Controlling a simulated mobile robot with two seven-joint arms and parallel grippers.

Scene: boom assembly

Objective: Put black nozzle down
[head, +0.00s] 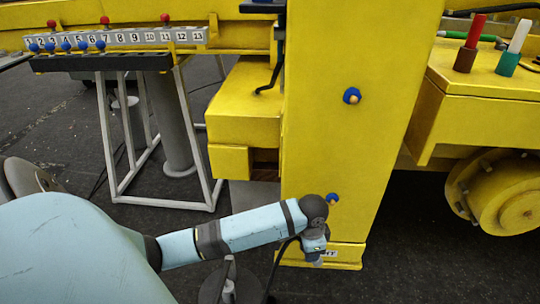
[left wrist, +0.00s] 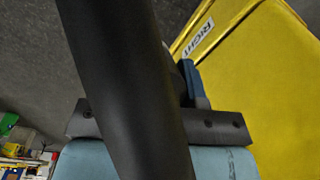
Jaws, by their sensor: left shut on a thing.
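My left gripper (head: 317,257) is low in front of the yellow post, at the end of my arm, just below a blue knob. It is shut on the black nozzle (left wrist: 125,90), a thick dark tube that crosses the left wrist view from top to bottom. The tube hides most of the jaws there. In the head view a dark thin line (head: 280,252) runs down and left from beside the gripper; I cannot tell whether it is part of the nozzle. My right gripper is not in view.
The yellow post (head: 345,140) has blue knobs (head: 352,96) and (head: 333,199) and a white label at its foot. A numbered rail (head: 115,38) with red and blue knobs stands at the left on a grey frame. Red and white handles are at the right. Dark floor (head: 430,255) is open at lower right.

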